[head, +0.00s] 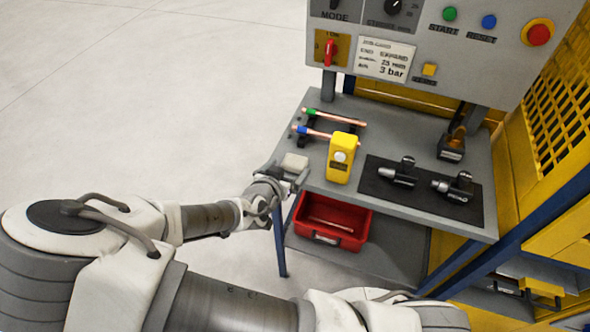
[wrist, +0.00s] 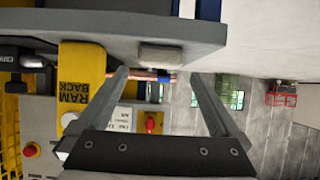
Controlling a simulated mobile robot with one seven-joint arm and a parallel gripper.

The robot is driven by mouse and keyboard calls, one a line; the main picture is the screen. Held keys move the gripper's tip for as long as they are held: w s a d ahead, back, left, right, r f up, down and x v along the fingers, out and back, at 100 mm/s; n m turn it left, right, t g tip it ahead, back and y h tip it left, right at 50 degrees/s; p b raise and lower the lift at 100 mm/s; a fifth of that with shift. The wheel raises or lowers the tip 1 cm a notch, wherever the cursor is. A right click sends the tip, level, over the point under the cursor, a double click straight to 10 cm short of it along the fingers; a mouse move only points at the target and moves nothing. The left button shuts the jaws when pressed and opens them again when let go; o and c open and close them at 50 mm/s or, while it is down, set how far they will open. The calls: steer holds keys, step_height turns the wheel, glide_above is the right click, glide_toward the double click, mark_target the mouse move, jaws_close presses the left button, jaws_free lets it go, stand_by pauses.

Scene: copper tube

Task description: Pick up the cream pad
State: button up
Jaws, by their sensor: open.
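The cream pad (head: 295,163) is a small pale block on the grey table, at its left front corner. My gripper (head: 290,181) is just in front of it at the table's edge, and part of the pad's near side is hidden. In the wrist view, which is turned over, the pad (wrist: 161,53) shows against the tabletop, in line with the gap between my open fingers (wrist: 161,75). The gap looks empty, and the pad looks apart from both fingertips.
A yellow block (head: 341,158) with a white button stands right of the pad. Behind are copper tubes (head: 332,117) on a dark rack. A black mat (head: 420,199) with two dark tools lies to the right. A red bin (head: 333,221) sits below the tabletop. Floor left of the table is clear.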

mark_target(295, 161)
steer(key=shift+w+d+f, duration=0.15)
steer(key=shift+w+f, duration=0.1)
steer(key=shift+w, duration=0.15)
steer(key=b+x, duration=0.3)
steer(key=x, duration=0.1)
steer(key=shift+w+f+b, duration=0.1)
steer(key=shift+w+b, duration=0.05)
steer(key=shift+b, duration=0.2)
steer(key=shift+w+d, duration=0.2)
steer(key=shift+w, duration=0.2)
steer(key=shift+c, duration=0.3)
steer(key=c, duration=1.1)
